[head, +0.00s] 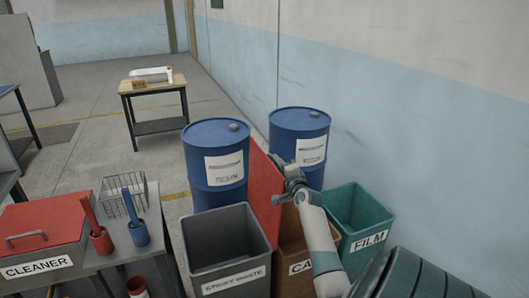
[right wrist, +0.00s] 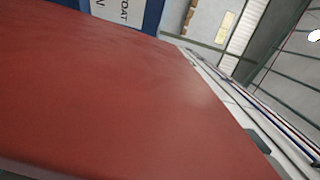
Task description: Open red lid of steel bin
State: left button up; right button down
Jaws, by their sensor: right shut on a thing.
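A flat red lid (head: 262,188) stands steeply upright behind the grey steel bin (head: 225,250) labelled STICKY WASTE, whose top is open. My right gripper (head: 283,186) is at the right side of the lid and shut on it. The gripper's fingertips are hard to make out. The red lid (right wrist: 130,90) fills most of the right wrist view, and no fingers show there. The lid's lower edge is partly hidden by the bins. My left gripper is not in view.
Two blue drums (head: 215,170) stand behind the bins. A brown bin (head: 291,255) and a green FILM bin (head: 356,222) stand to the right, near the wall. At left, a bench holds a red-lidded CLEANER box (head: 40,232), a wire basket (head: 123,198) and red and blue holders.

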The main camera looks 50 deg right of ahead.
jog(key=shift+s+d+f, duration=0.3)
jog(key=shift+d, duration=0.15)
jog(key=c, duration=1.8)
grip_release()
jog(key=shift+c, duration=0.2)
